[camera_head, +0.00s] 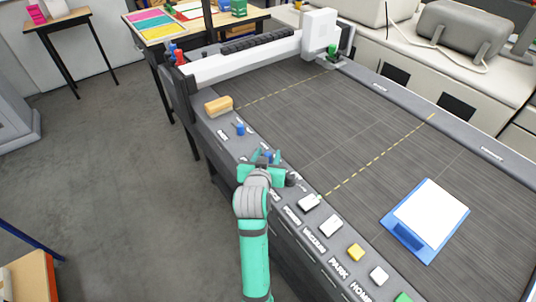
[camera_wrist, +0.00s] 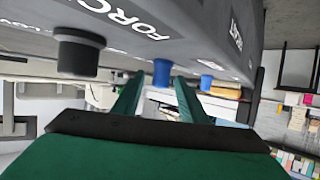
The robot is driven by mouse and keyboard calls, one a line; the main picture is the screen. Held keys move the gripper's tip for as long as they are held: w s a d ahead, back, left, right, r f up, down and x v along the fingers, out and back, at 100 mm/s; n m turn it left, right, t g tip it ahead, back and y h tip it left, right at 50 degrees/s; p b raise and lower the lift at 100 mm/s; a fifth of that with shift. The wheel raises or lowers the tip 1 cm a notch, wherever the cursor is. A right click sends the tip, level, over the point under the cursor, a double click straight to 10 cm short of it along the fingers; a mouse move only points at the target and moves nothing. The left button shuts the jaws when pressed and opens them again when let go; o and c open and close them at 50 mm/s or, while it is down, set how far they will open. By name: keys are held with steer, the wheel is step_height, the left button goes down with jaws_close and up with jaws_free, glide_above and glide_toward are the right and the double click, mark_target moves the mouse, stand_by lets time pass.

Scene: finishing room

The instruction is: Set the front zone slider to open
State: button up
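Two blue slider knobs stand on the grey control rail along the cutting table's near edge. The farther blue knob (camera_head: 240,129) is clear of my gripper and also shows in the wrist view (camera_wrist: 206,82). The nearer blue knob (camera_head: 267,155) is at my fingertips and shows in line with the gap between the fingers in the wrist view (camera_wrist: 161,72). My gripper (camera_head: 261,157) has its green fingers apart; they also show in the wrist view (camera_wrist: 158,82). I cannot tell whether they touch the knob. The slider labels are too small or hidden to read.
A black knob (camera_wrist: 78,52) by a "FORC…" label sits beside my gripper. A wooden-backed block (camera_head: 218,106) lies farther along the rail. Several push buttons, including a yellow one (camera_head: 355,252), line the nearer rail. A blue clipboard (camera_head: 408,236) lies on the table bed.

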steer(key=shift+w+f, duration=0.1)
steer(key=shift+w, duration=0.2)
